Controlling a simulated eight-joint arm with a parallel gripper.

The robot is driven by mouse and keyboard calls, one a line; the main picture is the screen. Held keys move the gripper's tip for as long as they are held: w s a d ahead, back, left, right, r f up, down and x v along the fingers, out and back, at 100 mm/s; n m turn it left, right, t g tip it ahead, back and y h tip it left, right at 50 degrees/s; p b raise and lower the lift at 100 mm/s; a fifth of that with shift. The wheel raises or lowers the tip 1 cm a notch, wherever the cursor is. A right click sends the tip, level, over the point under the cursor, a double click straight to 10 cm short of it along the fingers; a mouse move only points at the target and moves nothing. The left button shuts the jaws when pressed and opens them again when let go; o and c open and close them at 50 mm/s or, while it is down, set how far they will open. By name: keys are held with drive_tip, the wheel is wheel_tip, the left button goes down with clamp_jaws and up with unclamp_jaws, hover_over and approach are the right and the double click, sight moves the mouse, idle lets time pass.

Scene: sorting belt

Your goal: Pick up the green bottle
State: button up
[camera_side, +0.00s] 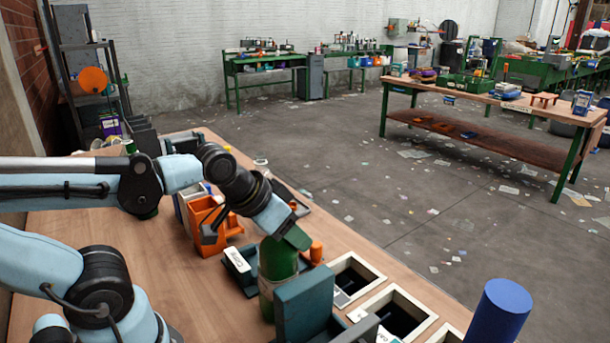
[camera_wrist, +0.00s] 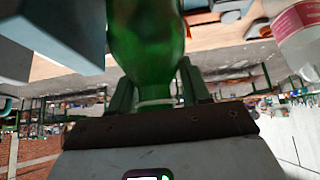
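The green bottle (camera_side: 278,262) stands upright in the side view, with a pale label low on its body. A grey-green block in front hides part of its right side. My gripper (camera_side: 284,238) is at the bottle's top, pointing down over it. In the wrist view the green bottle (camera_wrist: 147,50) fills the upper middle, its neck between the two fingers of my gripper (camera_wrist: 158,88). The fingers flank the neck closely. I cannot tell whether they press on it.
A grey-green block (camera_side: 304,305) stands right beside the bottle. An orange bin (camera_side: 207,215) is behind to the left, and open white-rimmed bins (camera_side: 395,310) line the right edge. A blue cylinder (camera_side: 498,310) stands at front right. The wooden table (camera_side: 190,285) is clear at left.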

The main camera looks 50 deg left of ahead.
drive_tip(key=shift+o, duration=0.3)
drive_tip(key=shift+o, duration=1.2)
drive_tip(key=r+g, duration=0.1)
drive_tip(key=r, duration=0.1)
drive_tip(key=r+n+g, duration=0.1)
drive_tip(key=r, duration=0.2)
drive_tip(key=r+g, duration=0.1)
drive_tip(key=r, duration=0.1)
drive_tip(key=shift+d+r+g, duration=0.3)
drive_tip(key=shift+d+r, duration=0.1)
wheel_tip(320, 180, up, 8)
drive_tip(key=s+f+n+g, duration=0.1)
drive_tip(key=s+n+g, duration=0.1)
drive_tip(key=g, duration=0.2)
wheel_tip(320, 180, down, 6)
drive_tip(key=shift+s+d, duration=0.1)
drive_tip(key=shift+d, duration=0.05)
drive_tip(key=shift+s+a+f, duration=0.1)
drive_tip(key=shift+a+f, duration=0.1)
drive_tip(key=shift+f, duration=1.1)
drive_tip(key=shift+a+f, duration=0.2)
drive_tip(key=shift+f, duration=1.1)
